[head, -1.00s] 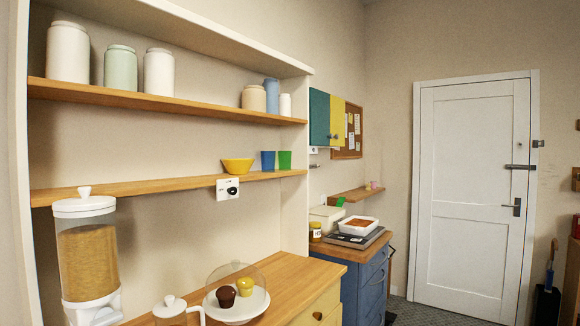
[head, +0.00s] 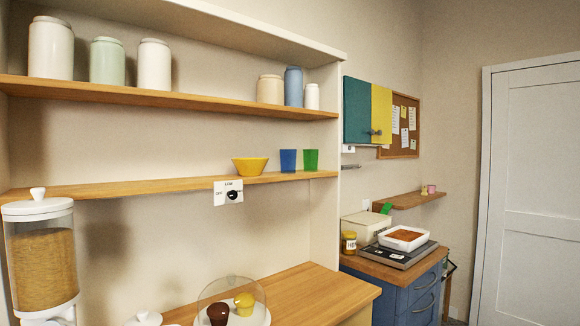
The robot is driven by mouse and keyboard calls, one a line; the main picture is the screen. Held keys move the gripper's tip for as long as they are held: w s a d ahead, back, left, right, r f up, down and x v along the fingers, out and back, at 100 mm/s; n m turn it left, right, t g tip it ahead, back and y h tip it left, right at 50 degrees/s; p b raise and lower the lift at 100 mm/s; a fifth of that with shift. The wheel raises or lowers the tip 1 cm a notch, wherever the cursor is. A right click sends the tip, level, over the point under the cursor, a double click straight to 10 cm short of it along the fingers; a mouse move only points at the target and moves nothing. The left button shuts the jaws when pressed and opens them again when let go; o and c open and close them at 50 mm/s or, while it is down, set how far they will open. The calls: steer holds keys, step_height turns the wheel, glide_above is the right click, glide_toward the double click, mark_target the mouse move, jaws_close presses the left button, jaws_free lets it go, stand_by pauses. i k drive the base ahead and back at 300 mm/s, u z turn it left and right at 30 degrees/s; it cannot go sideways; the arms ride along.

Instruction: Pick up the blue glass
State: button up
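The blue glass (head: 288,160) stands upright on the lower wooden shelf (head: 130,188), toward its right end. A green glass (head: 310,159) stands just to its right, with a narrow gap between them. A yellow bowl (head: 250,166) sits to its left on the same shelf. My gripper is not in view.
Below is a wooden counter (head: 310,289) with a glass-domed stand (head: 233,304) and a grain dispenser (head: 41,260). Jars line the upper shelf (head: 200,101). A blue cabinet (head: 400,288) stands right.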

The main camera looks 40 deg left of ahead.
mark_target(288, 157)
steer(key=u, duration=0.3)
steer(key=i, duration=0.95)
steer(key=u, duration=1.15)
steer(key=i, duration=0.85)
steer(key=u, duration=0.7)
steer(key=k, duration=0.85)
steer(key=u, duration=0.2)
steer(key=i, duration=0.95)
steer(key=z, duration=0.15)
